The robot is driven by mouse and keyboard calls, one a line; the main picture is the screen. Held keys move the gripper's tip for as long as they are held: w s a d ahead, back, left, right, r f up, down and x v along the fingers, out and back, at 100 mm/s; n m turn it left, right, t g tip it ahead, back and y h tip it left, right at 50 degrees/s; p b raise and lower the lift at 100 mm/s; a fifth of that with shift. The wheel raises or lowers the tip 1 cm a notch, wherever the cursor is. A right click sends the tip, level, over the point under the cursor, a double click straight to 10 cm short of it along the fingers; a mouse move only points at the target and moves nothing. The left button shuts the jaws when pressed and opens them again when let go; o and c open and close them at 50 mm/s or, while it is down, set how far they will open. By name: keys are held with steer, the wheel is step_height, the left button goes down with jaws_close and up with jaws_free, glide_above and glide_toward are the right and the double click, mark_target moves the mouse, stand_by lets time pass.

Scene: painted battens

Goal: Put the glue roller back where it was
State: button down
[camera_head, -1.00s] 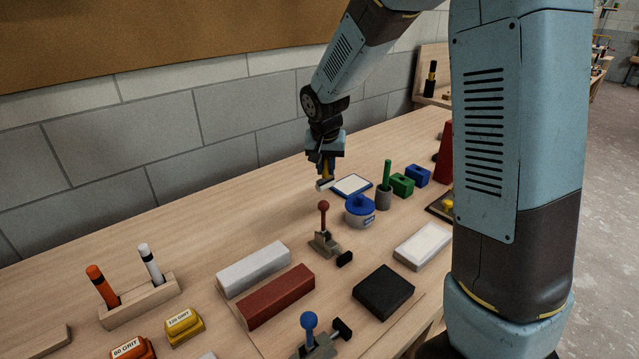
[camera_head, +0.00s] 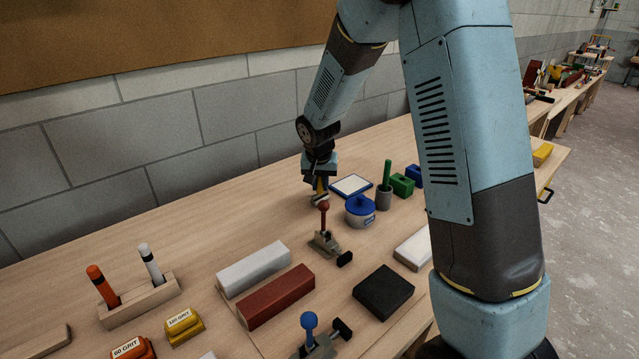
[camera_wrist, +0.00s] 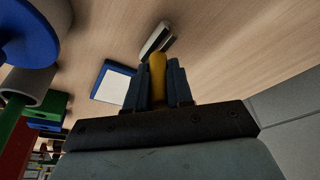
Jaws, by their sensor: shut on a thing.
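My gripper (camera_head: 319,185) is shut on the yellow handle of the glue roller (camera_wrist: 157,68). The roller's pale cylinder (camera_wrist: 157,38) points away from the jaws, over bare bench in the wrist view. In the head view the roller hangs low, just behind the red-knobbed clamp, which partly hides it; I cannot tell whether it touches the bench. A blue-rimmed tray with a white middle (camera_head: 350,186) lies to the right of the gripper. It also shows in the wrist view (camera_wrist: 113,86). The blue-lidded pot (camera_head: 360,210) stands nearer and to the right.
A red-knobbed clamp (camera_head: 325,243) stands in front of my gripper. A grey cup (camera_head: 384,198) with a green stick and green and blue blocks stand to the right. White and dark red bars (camera_head: 276,296) lie nearer. The bench left of my gripper is clear.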

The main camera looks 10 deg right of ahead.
steer(key=c, duration=1)
jaws_free()
steer(key=d+v, duration=0.1)
steer(key=v, duration=1.1)
steer(key=s+d+r+t, duration=0.1)
steer(key=s+d+r, duration=0.8)
steer(key=s+r, duration=0.3)
steer(key=s+d+n, duration=0.1)
steer(key=s+d, duration=0.1)
steer(key=s, duration=0.7)
steer(key=s+d+n+t, duration=0.1)
steer(key=s+d, duration=0.2)
steer(key=s, duration=0.6)
steer(key=shift+s+r+y, duration=0.2)
steer(key=shift+r+y, duration=0.1)
steer(key=shift+r, duration=0.05)
